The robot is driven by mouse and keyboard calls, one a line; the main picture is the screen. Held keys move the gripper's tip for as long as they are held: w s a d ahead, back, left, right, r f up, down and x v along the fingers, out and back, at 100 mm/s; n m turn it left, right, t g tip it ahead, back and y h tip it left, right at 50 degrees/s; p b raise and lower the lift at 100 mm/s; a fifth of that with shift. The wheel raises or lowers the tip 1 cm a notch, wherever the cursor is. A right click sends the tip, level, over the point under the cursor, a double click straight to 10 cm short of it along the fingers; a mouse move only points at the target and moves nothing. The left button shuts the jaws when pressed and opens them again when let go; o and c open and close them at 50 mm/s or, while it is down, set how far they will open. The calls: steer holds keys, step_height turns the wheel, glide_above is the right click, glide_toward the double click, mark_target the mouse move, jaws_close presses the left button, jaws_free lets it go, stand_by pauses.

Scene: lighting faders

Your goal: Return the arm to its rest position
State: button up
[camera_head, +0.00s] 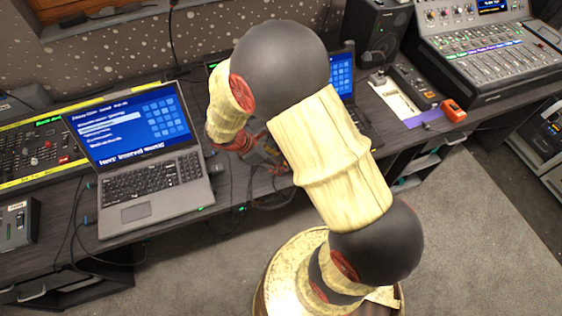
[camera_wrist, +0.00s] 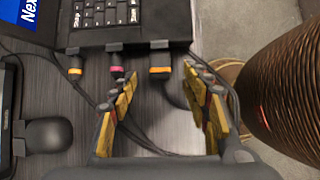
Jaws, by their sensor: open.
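My arm (camera_head: 330,165), with cream segments and dark round joints, reaches from the lower right up and over the desk edge in the head view. My gripper (camera_head: 264,153) is partly hidden behind the arm there, low over the desk's front edge between two laptops. In the wrist view my gripper (camera_wrist: 160,82) shows two yellow and dark fingers spread wide apart, with nothing held between them. Beyond the fingertips is the edge of a dark laptop (camera_wrist: 115,32) with plugs and cables along it.
The left laptop (camera_head: 150,190) stands open near the front edge; another laptop (camera_head: 342,75) is partly hidden behind my arm. Loose cables (camera_wrist: 150,135) run beneath the gripper. A mixer (camera_head: 490,60) and speaker (camera_head: 377,35) stand at the right. Carpet (camera_head: 465,205) is clear at the right.

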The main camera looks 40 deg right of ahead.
steer(key=v, duration=0.9)
steer(key=shift+r, duration=0.2)
steer(key=shift+w+a, duration=0.1)
steer(key=s+a+r+m+y, duration=0.3)
steer(key=s+a+m, duration=0.25)
steer(key=m, duration=0.25)
steer(key=s+a+r+m+t+y, duration=0.1)
steer(key=s+r+m+t, duration=0.2)
steer(key=r, duration=0.6)
steer(key=s+a+r+m+t+y, duration=0.1)
steer(key=s+r+m+t+y, duration=0.1)
steer(key=r, duration=0.7)
steer(key=s+m+t, duration=0.1)
steer(key=s+t, duration=0.1)
steer(key=s, duration=0.1)
steer(key=shift+m+y, duration=0.3)
steer(key=shift+m, duration=0.1)
steer(key=shift+a+r, duration=0.1)
steer(key=shift+c, duration=0.6)
